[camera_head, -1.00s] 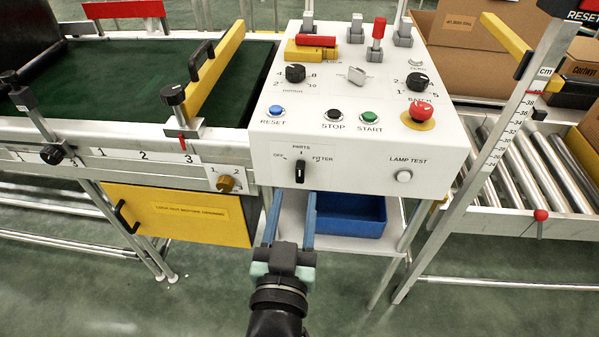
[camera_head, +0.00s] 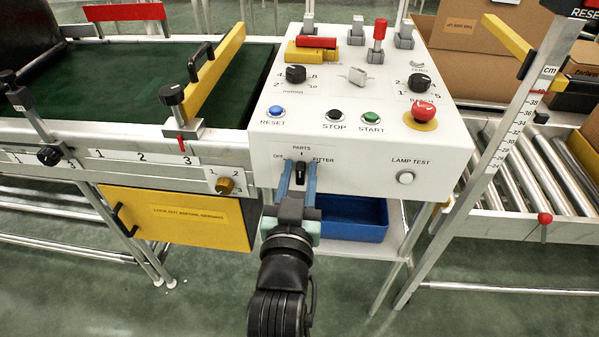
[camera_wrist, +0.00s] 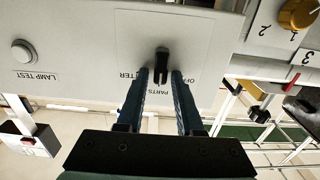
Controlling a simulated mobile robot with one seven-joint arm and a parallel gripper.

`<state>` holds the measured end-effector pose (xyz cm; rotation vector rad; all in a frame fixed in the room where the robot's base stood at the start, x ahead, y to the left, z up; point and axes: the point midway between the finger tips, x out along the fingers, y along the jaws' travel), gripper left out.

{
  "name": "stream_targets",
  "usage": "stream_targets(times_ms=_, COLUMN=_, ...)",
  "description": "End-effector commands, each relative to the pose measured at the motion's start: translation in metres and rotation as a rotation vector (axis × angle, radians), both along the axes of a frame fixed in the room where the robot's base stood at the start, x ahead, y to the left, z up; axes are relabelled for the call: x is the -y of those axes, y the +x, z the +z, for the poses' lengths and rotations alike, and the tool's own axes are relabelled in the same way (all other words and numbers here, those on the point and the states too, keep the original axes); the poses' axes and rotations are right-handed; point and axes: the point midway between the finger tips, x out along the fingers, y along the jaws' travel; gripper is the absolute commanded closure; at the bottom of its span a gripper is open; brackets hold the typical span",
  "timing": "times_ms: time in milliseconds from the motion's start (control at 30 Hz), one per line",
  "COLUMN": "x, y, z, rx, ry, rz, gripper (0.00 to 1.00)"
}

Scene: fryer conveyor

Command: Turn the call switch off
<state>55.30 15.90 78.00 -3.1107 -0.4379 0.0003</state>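The call switch is a black rotary knob (camera_head: 300,172) on the front of the white control box (camera_head: 345,177), with OFF at its left, PARTS above and FITTER at its right. The knob stands upright, in line with PARTS. My gripper (camera_head: 297,176) is in front of it, open, one blue finger on each side of the knob. In the wrist view, upside down, the knob (camera_wrist: 161,62) shows between the fingertips of my gripper (camera_wrist: 160,74), with gaps on both sides. Whether the tips reach past the knob's face is unclear. The fingers partly cover the OFF and FITTER labels.
A lamp test button (camera_head: 405,177) is to the right. Reset, stop and start buttons and a red emergency button (camera_head: 423,111) are on the top panel. A brass knob (camera_head: 224,186) is to the left. A blue bin (camera_head: 352,216) sits on the shelf below.

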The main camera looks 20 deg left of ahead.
Motion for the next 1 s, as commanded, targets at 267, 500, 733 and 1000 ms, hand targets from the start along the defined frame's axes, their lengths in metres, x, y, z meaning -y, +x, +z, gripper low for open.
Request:
stream_targets(times_ms=267, x=0.0002, y=-0.0002, z=0.0, rx=0.0, ry=0.0, rz=0.0, gripper=1.0)
stream_targets(times_ms=500, x=0.0001, y=-0.0003, z=0.0002, rx=0.001, ry=-0.004, rz=0.0, gripper=1.0)
stream_targets(times_ms=733, x=-0.0009, y=-0.0006, z=0.0012, rx=0.016, ry=-0.061, rz=0.0, gripper=1.0)
stream_targets(times_ms=1000, x=-0.0039, y=-0.0013, z=0.0026, rx=0.069, ry=-0.243, rz=0.001, gripper=1.0)
